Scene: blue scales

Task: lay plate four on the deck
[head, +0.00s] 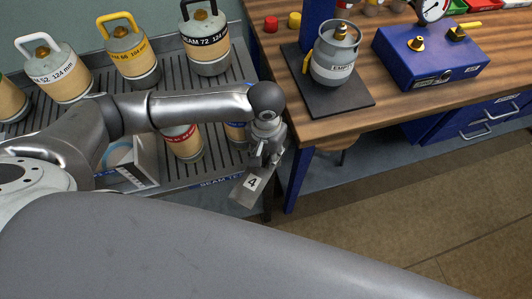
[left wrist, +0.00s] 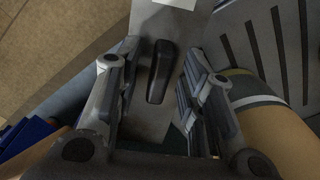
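Plate four is a flat grey metal plate (head: 247,187) with a white label reading 4. It hangs tilted below my left gripper (head: 262,158), off the front edge of the rack. In the left wrist view, the plate (left wrist: 150,22) and its dark handle (left wrist: 161,72) lie between the two fingers (left wrist: 160,95). The dark flat deck (head: 345,103) lies on the wooden bench beside a blue column. A grey cylinder marked EMPTY (head: 334,66) stands on it. My right gripper is not in view.
A blue box with brass fittings (head: 432,55) stands right of the deck. Red (head: 271,23) and yellow (head: 294,19) pieces sit behind. The bench edge (head: 300,135) lies beside my gripper.

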